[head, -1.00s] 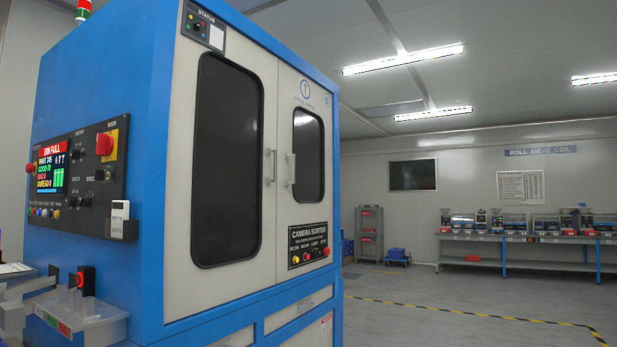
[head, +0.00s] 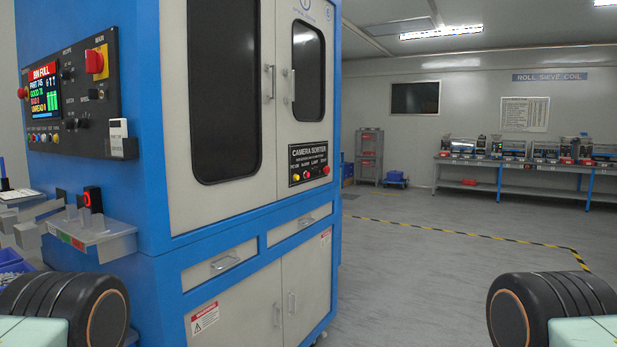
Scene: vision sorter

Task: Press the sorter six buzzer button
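The blue and cream camera sorter (head: 150,120) fills the left half of the head view. Its black control panel (head: 120,110) faces left, with a lit "BIN FULL" screen (head: 46,88), a red and yellow main switch (head: 96,61), several dark knobs and a row of small coloured buttons (head: 50,136) below the screen. A second small panel marked "CAMERA SORTER" (head: 308,150) on the right door carries red and yellow buttons. The labels are too small to tell which button is the buzzer. Neither gripper is in view; dark round parts of my arms show at both bottom corners.
A grey ledge (head: 110,238) with a red-lit black sensor juts out below the control panel. Clear floor (head: 420,270) lies to the right, crossed by yellow-black tape. A long bench (head: 520,165) with several machines and a grey shelf rack (head: 369,155) stand at the back.

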